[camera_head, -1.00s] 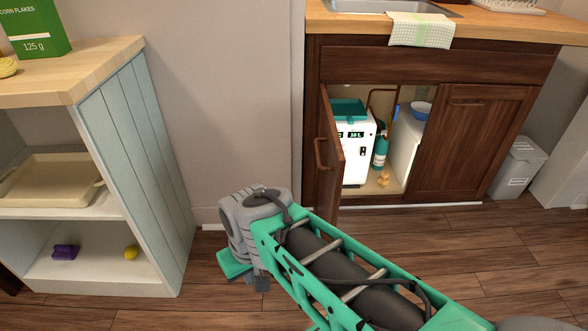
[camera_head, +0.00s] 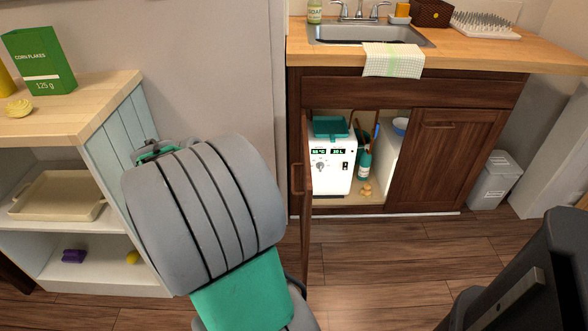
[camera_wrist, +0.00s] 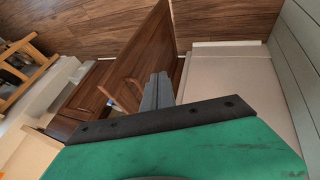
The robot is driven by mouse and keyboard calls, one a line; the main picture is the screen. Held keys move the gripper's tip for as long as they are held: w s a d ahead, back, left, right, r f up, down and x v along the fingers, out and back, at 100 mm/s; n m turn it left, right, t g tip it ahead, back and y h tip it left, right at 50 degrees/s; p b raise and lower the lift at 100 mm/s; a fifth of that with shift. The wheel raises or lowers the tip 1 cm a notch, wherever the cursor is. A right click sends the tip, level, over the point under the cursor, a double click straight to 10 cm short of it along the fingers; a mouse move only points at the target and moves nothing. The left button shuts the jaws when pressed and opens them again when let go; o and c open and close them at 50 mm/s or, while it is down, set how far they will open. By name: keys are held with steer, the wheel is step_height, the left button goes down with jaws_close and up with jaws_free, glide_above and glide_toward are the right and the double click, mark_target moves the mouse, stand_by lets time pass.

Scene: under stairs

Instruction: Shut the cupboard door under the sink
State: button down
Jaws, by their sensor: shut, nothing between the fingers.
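The cupboard door (camera_head: 305,215) under the sink stands open, swung out toward me and seen almost edge-on, with its handle (camera_head: 297,178) on the left-facing side. In the wrist view the door (camera_wrist: 135,62) is a slanted brown panel beyond my gripper (camera_wrist: 158,82). The grey fingers are together and empty, overlapping the door's lower right part in that picture; I cannot tell if they touch it. In the head view my arm hides the gripper. The sink (camera_head: 322,40) is set in the counter above the open cupboard.
The right cupboard door (camera_head: 445,160) is shut. A shelf unit (camera_head: 115,125) stands at left, a bin (camera_head: 492,182) at right. Floor (camera_head: 400,265) before the cupboard is clear.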

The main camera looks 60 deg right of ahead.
steer(key=s+d+r+m+g, duration=0.2)
steer(key=s+d, duration=0.2)
steer(key=d, duration=0.1)
steer(key=s+d+r+b+x, duration=0.1)
steer(key=s+b+x, duration=0.1)
steer(key=x, duration=0.9)
steer(key=shift+r+t+h+b, duration=0.15)
steer(key=shift+t+h+b, duration=0.15)
steer(key=shift+b, duration=0.5)
steer(key=shift+s+d, duration=0.1)
steer(key=shift+s, duration=0.05)
